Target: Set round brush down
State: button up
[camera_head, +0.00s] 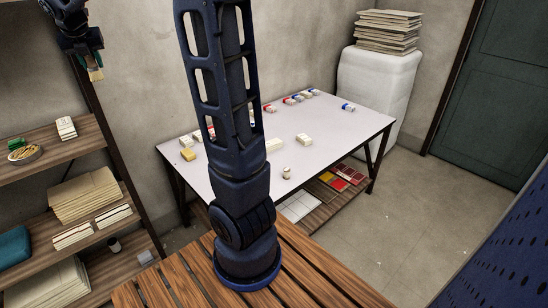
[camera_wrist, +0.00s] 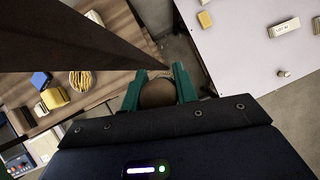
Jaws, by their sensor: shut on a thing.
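My gripper (camera_head: 93,61) is high at the top left of the head view, in front of the shelf unit and well above its boards. It is shut on the round brush, whose pale tan lower end (camera_head: 96,75) shows just below the fingers. In the wrist view, the brush's rounded brown end (camera_wrist: 158,95) sits between the two green fingers of my gripper (camera_wrist: 158,86). The rest of the brush is hidden by the gripper. The brush hangs in the air and touches no surface that I can see.
A dark shelf post (camera_wrist: 60,40) is close to my gripper. The white-topped table (camera_head: 330,125) has small items and free room.

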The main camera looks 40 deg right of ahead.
jog(key=w+d+f+m+g+h, duration=0.1)
jog(key=w+d+f+m+h, duration=0.2)
jog(key=d, duration=0.9)
jog(key=w+d+f+m+g, duration=0.1)
jog(key=d+f+m+g, duration=0.3)
jog(key=d, duration=0.7)
jog(key=s+d+f+m+g, duration=0.1)
jog(key=s+d+f+m, duration=0.25)
jog(key=d, duration=0.75)
jog(key=s+d+f+m+g+h, duration=0.1)
jog(key=s+d+f+m, duration=0.2)
jog(key=d, duration=0.8)
jog(key=s+d+f+m+g, duration=0.1)
jog(key=s+d+f+m, duration=0.3)
jog(key=d, duration=0.8)
jog(key=s+d+f+m, duration=0.1)
jog(key=s+d+f, duration=0.8)
jog(key=s+d, duration=0.25)
jog(key=s+d+f+m, duration=0.1)
jog(key=s+d+f, duration=0.9)
jog(key=d, duration=0.3)
jog(key=f, duration=1.9)
jog(key=shift+s+a+f, duration=0.15)
jog(key=shift+a, duration=0.05)
jog(key=shift+f, duration=0.1)
